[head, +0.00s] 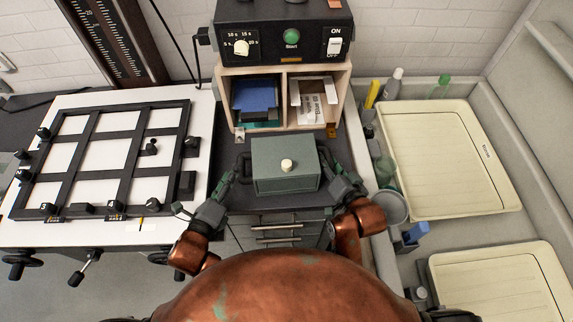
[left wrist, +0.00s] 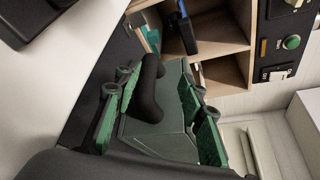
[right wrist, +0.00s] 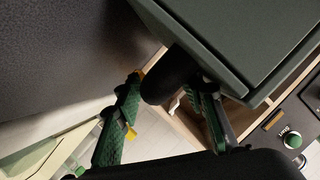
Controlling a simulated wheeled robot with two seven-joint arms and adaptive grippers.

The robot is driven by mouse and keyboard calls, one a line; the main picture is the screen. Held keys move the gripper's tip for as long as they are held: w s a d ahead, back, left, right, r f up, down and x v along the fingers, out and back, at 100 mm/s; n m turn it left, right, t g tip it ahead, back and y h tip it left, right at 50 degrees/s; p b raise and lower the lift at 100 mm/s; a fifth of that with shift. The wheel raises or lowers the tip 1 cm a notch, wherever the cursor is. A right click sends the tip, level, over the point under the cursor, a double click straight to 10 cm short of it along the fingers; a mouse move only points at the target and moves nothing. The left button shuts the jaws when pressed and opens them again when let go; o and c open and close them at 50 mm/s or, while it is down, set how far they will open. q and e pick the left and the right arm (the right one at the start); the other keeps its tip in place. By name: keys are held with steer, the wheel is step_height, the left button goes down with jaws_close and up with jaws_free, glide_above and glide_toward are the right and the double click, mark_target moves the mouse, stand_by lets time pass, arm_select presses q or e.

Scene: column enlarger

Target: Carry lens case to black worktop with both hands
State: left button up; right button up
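The lens case is a grey-green box (head: 285,168) with a white knob on top and a black handle on each side. It is over the dark worktop (head: 300,201); I cannot tell whether its base touches. My left gripper (head: 240,171) is at the left handle. In the left wrist view its green fingers (left wrist: 155,112) stand apart on either side of the black handle (left wrist: 150,88). My right gripper (head: 333,172) is at the right handle. In the right wrist view its fingers (right wrist: 165,100) are spread, with the black handle (right wrist: 168,80) between them.
A wooden cubby (head: 283,130) with a timer box (head: 285,35) on top stands behind the case. A white board with a black frame easel (head: 105,160) is left. Bottles, a grey cup (head: 392,206) and cream trays (head: 445,160) are in the sink at right.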

arm_select(q)
steer(key=shift+s+a, duration=0.25)
steer(key=shift+s, duration=0.05)
arm_select(e)
steer(key=shift+o, duration=0.6)
arm_select(q)
steer(key=shift+r, duration=0.15)
arm_select(e)
steer(key=o, duration=0.7)
steer(key=shift+a+r, duration=0.1)
steer(key=shift+a, duration=0.05)
arm_select(q)
steer(key=shift+r, duration=0.2)
arm_select(e)
steer(key=shift+r, duration=0.15)
